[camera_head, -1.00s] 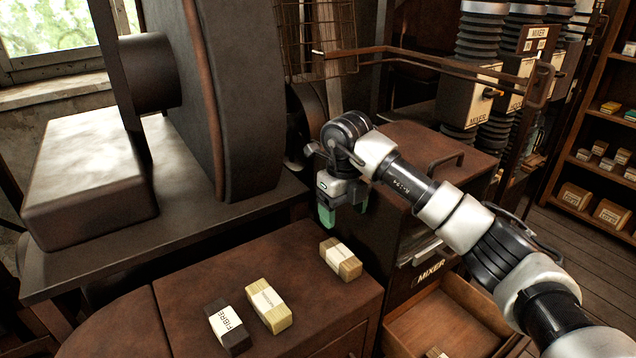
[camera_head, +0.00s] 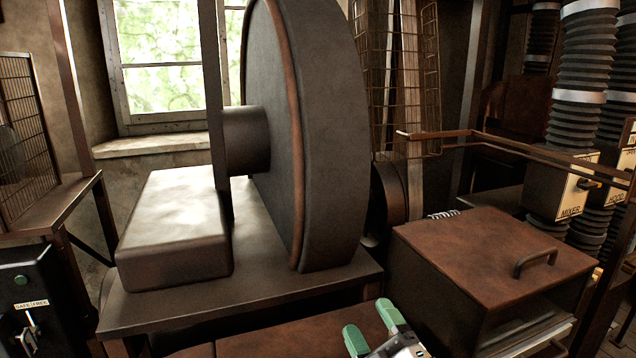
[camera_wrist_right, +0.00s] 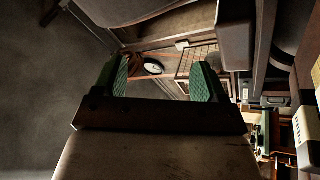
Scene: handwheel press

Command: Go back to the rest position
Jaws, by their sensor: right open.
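My right gripper (camera_head: 372,338) shows at the bottom edge of the head view, with its two green-padded fingers apart and nothing between them. In the right wrist view its two green fingertips (camera_wrist_right: 163,80) are also spread and empty. It is in front of the large dark wheel (camera_head: 330,130) and just left of the brown cabinet (camera_head: 490,250) with a handle on top. My left gripper is in neither view.
A grey block (camera_head: 175,230) sits on the dark bench (camera_head: 250,290) beside the wheel. A black box marked SAFE/FREE (camera_head: 28,300) is at lower left. A metal rail (camera_head: 490,140) runs behind the cabinet, near a MIXER unit (camera_head: 565,190).

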